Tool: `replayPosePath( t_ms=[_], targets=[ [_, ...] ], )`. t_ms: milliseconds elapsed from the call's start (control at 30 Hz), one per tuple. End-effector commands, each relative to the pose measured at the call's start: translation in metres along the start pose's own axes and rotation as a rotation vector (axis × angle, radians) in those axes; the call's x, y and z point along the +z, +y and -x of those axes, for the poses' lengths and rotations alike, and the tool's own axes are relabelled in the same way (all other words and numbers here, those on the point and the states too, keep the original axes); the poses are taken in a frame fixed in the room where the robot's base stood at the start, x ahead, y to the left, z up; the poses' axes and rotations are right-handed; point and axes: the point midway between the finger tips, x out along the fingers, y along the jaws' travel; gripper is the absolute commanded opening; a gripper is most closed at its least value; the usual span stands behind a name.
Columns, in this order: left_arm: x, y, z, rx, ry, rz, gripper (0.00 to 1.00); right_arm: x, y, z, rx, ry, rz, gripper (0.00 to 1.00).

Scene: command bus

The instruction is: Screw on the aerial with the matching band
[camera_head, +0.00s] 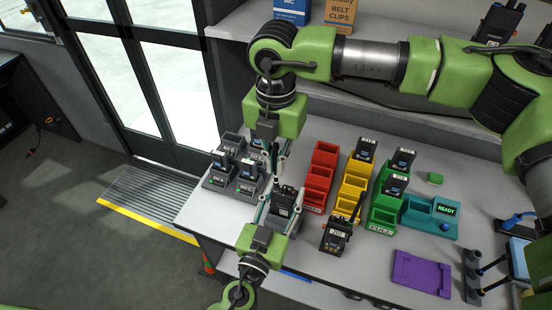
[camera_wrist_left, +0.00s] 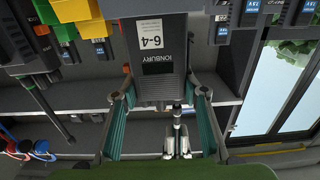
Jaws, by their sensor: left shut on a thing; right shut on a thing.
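My left gripper (camera_head: 284,199) is shut on a dark handheld radio (camera_head: 284,194), its fingers along both sides, over the table's left part. In the left wrist view the radio (camera_wrist_left: 162,58) appears upside down, with a white label reading 6-4 and IONBURY between the teal fingers. My right gripper (camera_head: 274,163) points down just above the radio's top and is shut on a thin black aerial (camera_head: 275,154). The aerial stands roughly upright. The fingers partly hide it, and I cannot tell its band colour or whether its lower end touches the radio.
Red (camera_head: 319,178), yellow (camera_head: 352,188) and green bins (camera_head: 383,213) stand right of the grippers, several holding radios. Another radio (camera_head: 336,236) stands in front of them. A charger block (camera_head: 220,182) is at left. A teal station (camera_head: 425,217) reads READY. A purple tray (camera_head: 421,273) lies front right.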

Motion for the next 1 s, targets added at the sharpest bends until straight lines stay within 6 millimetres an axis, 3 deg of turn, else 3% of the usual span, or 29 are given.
replayPosePath(
  t_ms=[1000],
  targets=[
    [0.000,0.000,0.000,0.000,0.000,0.000,0.00,0.000,0.000,-0.011,0.001,0.000,-0.005,0.00]
  ],
)
